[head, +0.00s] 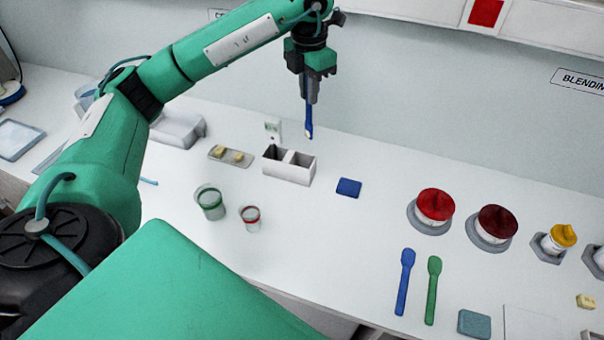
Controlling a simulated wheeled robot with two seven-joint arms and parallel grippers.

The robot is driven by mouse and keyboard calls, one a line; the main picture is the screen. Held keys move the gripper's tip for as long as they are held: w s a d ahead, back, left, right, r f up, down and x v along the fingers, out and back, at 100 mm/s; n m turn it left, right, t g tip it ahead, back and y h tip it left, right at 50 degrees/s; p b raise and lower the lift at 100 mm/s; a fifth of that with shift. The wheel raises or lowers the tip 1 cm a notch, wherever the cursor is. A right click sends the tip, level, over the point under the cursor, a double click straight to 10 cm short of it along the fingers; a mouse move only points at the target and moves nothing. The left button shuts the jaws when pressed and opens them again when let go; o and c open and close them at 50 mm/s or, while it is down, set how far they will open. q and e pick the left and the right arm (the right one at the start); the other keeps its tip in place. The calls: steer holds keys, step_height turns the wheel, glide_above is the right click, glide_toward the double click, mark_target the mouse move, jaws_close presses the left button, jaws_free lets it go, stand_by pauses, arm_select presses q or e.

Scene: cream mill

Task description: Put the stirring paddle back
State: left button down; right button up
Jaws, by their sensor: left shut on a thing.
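My left gripper (311,95) hangs fingers-down in the upper middle of the head view. It is shut on a slim blue stirring paddle (309,118), which points down and has a pale lower end. The paddle is clear of the bench, and in the picture its tip shows just above the right part of a white two-compartment holder (288,178). The left compartment looks dark inside and the right one paler; I cannot make out their contents. My right gripper is out of view.
A blue square pad (348,187) lies right of the holder. A small tray with yellowish pieces (231,155) sits to its left, with green-rimmed (210,202) and red-rimmed (251,217) cups in front. Blue (404,280) and green (433,288) spatulas and red-lidded jars (435,207) are at right.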

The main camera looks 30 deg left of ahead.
arm_select(q)
step_height(320, 180, down, 17)
steer(key=w+a+n+p, duration=0.1)
steer(key=a+n+p, duration=0.1)
steer(key=n, duration=0.4)
steer(key=shift+a+p, duration=0.25)
steer(key=shift+p, duration=0.4)
steer(key=c, duration=1.4)
jaws_free()
steer(key=shift+w+r, duration=0.1)
steer(key=shift+r, duration=0.15)
step_height(320, 180, up, 12)
steer(key=b, duration=0.3)
